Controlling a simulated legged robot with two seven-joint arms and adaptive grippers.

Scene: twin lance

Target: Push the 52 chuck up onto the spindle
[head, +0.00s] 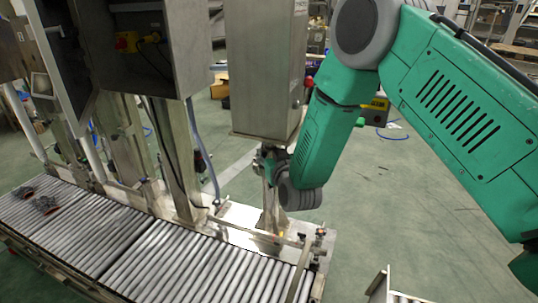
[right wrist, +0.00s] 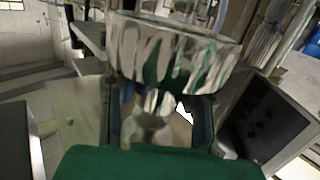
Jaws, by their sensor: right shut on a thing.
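My right gripper (head: 268,163) is just below the tall steel housing (head: 268,70) in the head view, largely hidden by its own wrist. In the right wrist view, its two dark fingers (right wrist: 155,122) are shut on a shiny metal piece, which I take to be the 52 chuck (right wrist: 175,52). The chuck has a wide, round, mirror-like body above the fingertips and a narrower part between them. The spindle cannot be made out, so I cannot tell whether the chuck touches it. No number can be read. My left gripper is not in view.
A roller conveyor (head: 190,262) runs along the lower left, with dark lumps (head: 45,204) at its far left. Steel posts and a grey cabinet (head: 160,45) stand behind it. Green floor to the right is mostly open, with a small roller frame (head: 385,285) at the bottom.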

